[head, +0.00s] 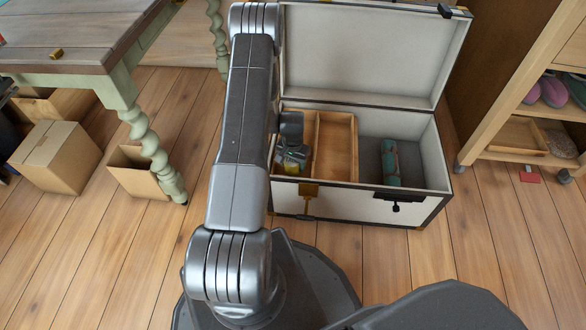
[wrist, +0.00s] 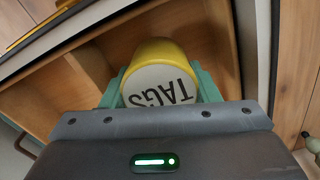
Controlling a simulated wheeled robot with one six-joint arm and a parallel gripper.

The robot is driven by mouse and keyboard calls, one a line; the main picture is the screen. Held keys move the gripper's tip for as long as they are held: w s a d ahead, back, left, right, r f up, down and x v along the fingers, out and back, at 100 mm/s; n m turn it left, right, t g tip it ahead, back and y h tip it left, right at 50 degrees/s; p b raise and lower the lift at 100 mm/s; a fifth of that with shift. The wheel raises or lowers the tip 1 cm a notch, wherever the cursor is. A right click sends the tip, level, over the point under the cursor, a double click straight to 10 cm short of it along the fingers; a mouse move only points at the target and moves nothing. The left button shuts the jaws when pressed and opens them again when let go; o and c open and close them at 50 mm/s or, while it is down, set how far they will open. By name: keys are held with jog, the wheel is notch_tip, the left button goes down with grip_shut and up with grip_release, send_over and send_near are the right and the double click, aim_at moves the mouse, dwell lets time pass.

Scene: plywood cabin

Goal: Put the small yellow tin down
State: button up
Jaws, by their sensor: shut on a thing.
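The small yellow tin (wrist: 160,56) shows in the wrist view with a pale label reading "TAGS", upside down in the picture. My gripper (wrist: 160,88) is shut on it, with a green finger on each side. In the head view my gripper (head: 292,158) is at the left part of the open white trunk (head: 330,203), over a wooden tray (head: 337,148) with compartments. The tin is mostly hidden there by my gripper and arm. I cannot tell whether the tin touches the tray floor.
A teal rolled item (head: 390,162) lies in the right part of the trunk. The trunk lid (head: 360,50) stands open at the back. A table (head: 80,35) and cardboard boxes (head: 55,158) are at left, a wooden shelf (head: 530,100) at right.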

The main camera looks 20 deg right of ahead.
aim_at(293, 168)
jog(key=shift+f, duration=1.35)
jog(key=shift+f+b, duration=0.2)
jog(key=shift+b, duration=0.25)
jog(key=o, duration=1.1)
jog(key=shift+c, duration=0.2)
notch_tip(293, 168, up, 12)
jog(key=p, duration=0.4)
jog(key=shift+r, duration=0.25)
